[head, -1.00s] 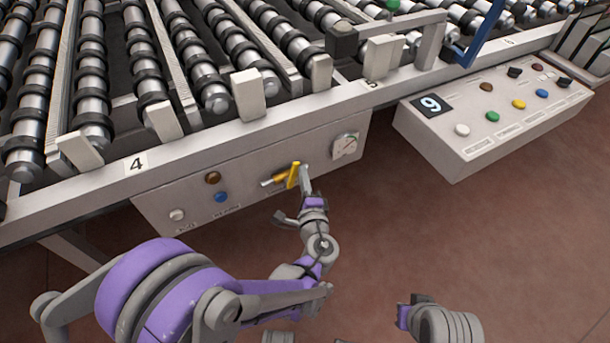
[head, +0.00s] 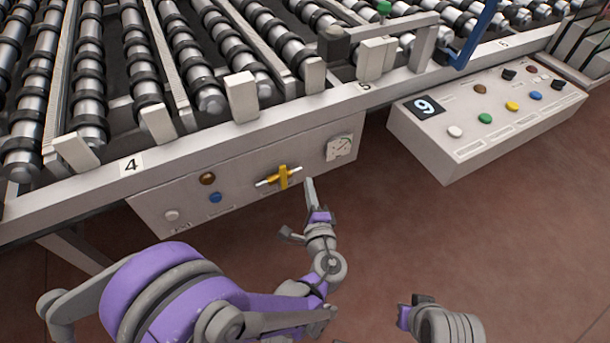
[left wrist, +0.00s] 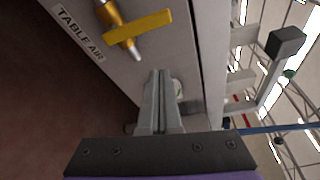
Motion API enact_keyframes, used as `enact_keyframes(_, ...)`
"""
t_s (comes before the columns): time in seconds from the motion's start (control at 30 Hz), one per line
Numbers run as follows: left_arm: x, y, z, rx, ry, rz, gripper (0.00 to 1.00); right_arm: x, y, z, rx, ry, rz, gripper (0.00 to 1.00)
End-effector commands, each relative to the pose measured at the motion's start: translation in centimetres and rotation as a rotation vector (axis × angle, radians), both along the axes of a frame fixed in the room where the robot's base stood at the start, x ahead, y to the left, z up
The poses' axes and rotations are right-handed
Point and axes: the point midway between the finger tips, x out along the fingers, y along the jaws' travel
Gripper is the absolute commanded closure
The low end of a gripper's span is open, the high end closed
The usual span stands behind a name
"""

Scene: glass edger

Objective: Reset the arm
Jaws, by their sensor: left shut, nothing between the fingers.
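My left gripper (head: 309,182) is shut and empty, just right of and below the yellow valve handle (head: 284,177) on the grey panel. There is a visible gap between the fingers and the handle. The handle lies across its pipe, which has pale ends. In the left wrist view, the shut fingers (left wrist: 160,75) point along the panel, and the yellow handle (left wrist: 138,27) is up and left of them, beside a "TABLE AIR" label (left wrist: 80,32). My right gripper's fingers do not show; only a part of my right arm shows at the bottom.
The panel also carries a gauge (head: 339,148), a brown button (head: 207,179), a blue button (head: 216,197) and a white button (head: 172,215). Above is the roller conveyor's front rail (head: 215,148). A button console marked 9 (head: 460,160) stands right. Floor below is clear.

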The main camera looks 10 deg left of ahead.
Motion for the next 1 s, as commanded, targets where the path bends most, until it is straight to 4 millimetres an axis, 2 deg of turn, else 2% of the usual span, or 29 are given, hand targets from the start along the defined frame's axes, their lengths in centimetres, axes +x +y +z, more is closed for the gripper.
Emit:
enact_keyframes(0.1, -2.3, -0.8, 0.0, -0.002, 0.001, -0.004, 1.00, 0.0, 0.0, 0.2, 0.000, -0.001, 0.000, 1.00)
enact_keyframes(0.3, -4.3, -1.3, 0.0, -0.001, 0.001, -0.001, 1.00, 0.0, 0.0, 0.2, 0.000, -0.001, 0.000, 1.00)
enact_keyframes(0.67, -4.7, -1.0, 0.0, -0.010, 0.008, 0.008, 1.00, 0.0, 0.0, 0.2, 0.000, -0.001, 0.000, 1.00)
enact_keyframes(0.77, -4.8, 0.8, -0.3, -0.069, 0.048, 0.054, 1.00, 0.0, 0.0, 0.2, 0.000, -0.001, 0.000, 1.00)
enact_keyframes(0.87, -5.6, 4.5, -1.0, -0.199, 0.130, 0.149, 1.00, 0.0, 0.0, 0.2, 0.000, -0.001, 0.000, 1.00)
enact_keyframes(1.0, -8.6, 9.9, -2.4, -0.463, 0.264, 0.330, 1.00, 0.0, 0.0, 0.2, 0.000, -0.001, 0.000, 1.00)
